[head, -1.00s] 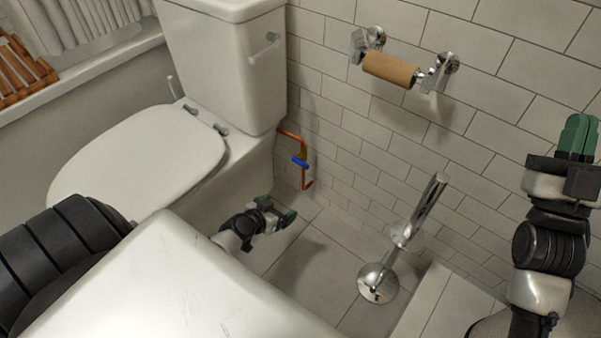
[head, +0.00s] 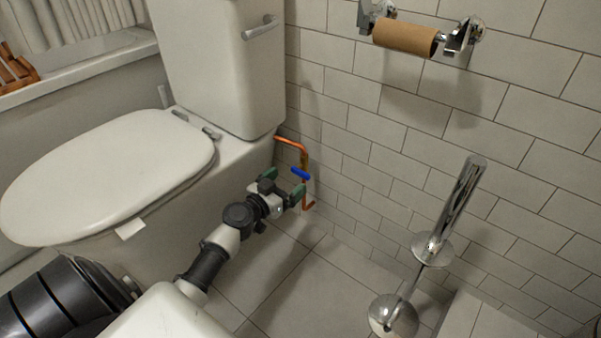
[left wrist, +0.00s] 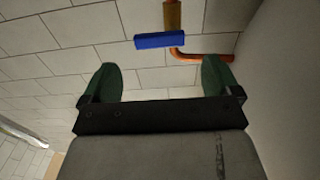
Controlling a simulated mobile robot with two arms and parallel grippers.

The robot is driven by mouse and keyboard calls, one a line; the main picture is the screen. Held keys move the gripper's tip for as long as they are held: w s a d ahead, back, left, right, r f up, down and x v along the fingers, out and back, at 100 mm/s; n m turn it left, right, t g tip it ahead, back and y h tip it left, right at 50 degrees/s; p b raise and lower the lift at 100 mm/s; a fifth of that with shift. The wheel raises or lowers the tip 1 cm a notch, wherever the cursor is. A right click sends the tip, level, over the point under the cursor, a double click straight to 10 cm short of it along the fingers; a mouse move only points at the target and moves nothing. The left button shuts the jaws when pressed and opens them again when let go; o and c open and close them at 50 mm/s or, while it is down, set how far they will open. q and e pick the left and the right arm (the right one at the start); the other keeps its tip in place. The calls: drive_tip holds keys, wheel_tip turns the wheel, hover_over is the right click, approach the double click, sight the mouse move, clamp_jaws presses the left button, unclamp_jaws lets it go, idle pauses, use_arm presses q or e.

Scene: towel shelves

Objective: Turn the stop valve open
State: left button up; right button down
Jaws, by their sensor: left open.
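The stop valve has a blue handle (head: 300,173) on a copper pipe (head: 292,143) that runs from the toilet down beside the tiled wall. The handle lies nearly crosswise to the vertical pipe. My left gripper (head: 286,184) is open and empty, just below and left of the handle in the head view. In the left wrist view the blue handle (left wrist: 160,41) shows beyond the open green fingers (left wrist: 163,82), a little above the gap between them. I see no contact with the handle. My right gripper is out of view.
The white toilet (head: 110,175) stands on the left, close to my left arm. A chrome brush stand (head: 430,250) stands on the floor at right. A paper roll holder (head: 405,37) is on the wall. Tiled floor (head: 290,290) is clear between.

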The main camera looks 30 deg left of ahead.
sight(299, 172)
use_arm(q)
drive_tip(key=w, duration=0.6)
drive_tip(key=shift+w+d+b, duration=0.15)
drive_tip(key=shift+d+b, duration=0.1)
drive_tip(key=shift+b, duration=0.05)
drive_tip(key=c, duration=0.9)
drive_tip(key=shift+c, duration=0.2)
